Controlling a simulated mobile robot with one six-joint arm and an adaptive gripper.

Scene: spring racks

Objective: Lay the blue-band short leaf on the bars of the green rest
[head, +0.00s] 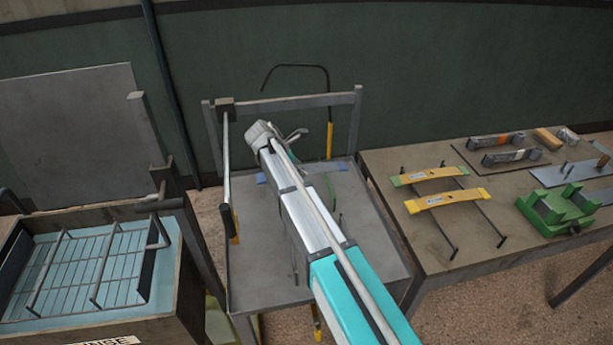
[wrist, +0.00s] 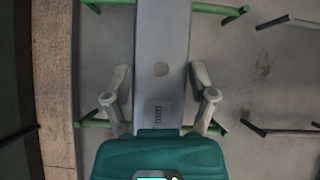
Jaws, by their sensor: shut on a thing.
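The short leaf (wrist: 162,40) is a flat grey strip with a round spot and a small marking in the wrist view. Bluish ends of the leaf (head: 262,178) show on both sides of my arm in the head view. My gripper (wrist: 160,85) is shut on the leaf, one finger along each long edge. The green rest (wrist: 232,10) shows as two green bars crossing under the leaf, one near the top and one near the palm. In the head view, part of the green rest (head: 332,188) shows beside my arm. I cannot tell whether the leaf touches the bars.
Dark bars (wrist: 285,131) stand right of the green rest. The grey trolley top (head: 255,270) has tall posts behind. At right, a table (head: 400,160) holds yellow and green-ended leaves and a green fixture (head: 558,210). At left is a blue-lined tank (head: 120,255) with a wire rack.

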